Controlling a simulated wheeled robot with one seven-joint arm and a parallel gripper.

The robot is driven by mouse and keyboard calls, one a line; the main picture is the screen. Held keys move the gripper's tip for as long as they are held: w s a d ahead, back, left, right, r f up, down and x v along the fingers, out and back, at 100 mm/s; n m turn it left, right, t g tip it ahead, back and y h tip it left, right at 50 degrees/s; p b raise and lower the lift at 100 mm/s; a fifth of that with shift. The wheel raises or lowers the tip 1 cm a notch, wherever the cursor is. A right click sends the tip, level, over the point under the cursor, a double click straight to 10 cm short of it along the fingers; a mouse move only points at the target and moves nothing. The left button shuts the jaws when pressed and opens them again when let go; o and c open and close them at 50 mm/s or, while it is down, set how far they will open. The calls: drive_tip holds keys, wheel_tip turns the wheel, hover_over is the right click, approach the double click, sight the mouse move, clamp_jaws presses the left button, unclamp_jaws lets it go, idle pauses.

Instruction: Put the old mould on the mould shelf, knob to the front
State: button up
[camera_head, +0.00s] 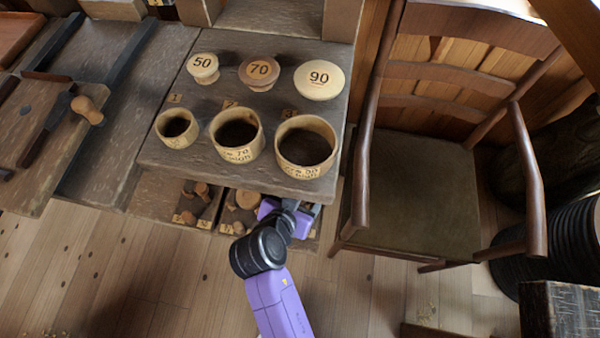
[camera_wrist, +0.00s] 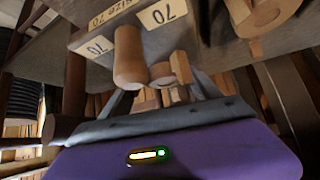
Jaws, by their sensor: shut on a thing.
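The mould shelf (camera_head: 155,199) seems to be the low board under the bench, with dark bays holding brown knobbed wooden pieces and small labels. My gripper (camera_head: 292,208) is at the right bay, just below the bench's front edge. In the wrist view, my gripper (camera_wrist: 155,100) is shut on a small wooden piece (camera_wrist: 163,74), which I take to be the old mould; its full shape and knob direction are unclear. A larger wooden cylinder (camera_wrist: 128,58) stands close beside it, in front of labels reading 70. In the head view my gripper hides what it holds.
On the bench (camera_head: 170,88) above stand three lids marked 50 (camera_head: 203,68), 70 (camera_head: 259,73) and 90 (camera_head: 319,80), and three wooden cups (camera_head: 236,134). An armchair (camera_head: 415,190) stands close at right. Open floor (camera_head: 130,270) lies at front left.

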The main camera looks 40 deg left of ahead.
drive_tip(key=shift+f, duration=1.4)
drive_tip(key=shift+f+b, duration=0.2)
drive_tip(key=shift+b, duration=0.1)
drive_tip(key=o, duration=2)
drive_tip(key=shift+r, duration=0.1)
drive_tip(key=shift+r, duration=0.15)
drive_tip(key=p+v, duration=0.1)
drive_tip(key=v, duration=1.1)
drive_tip(key=shift+p, duration=0.4)
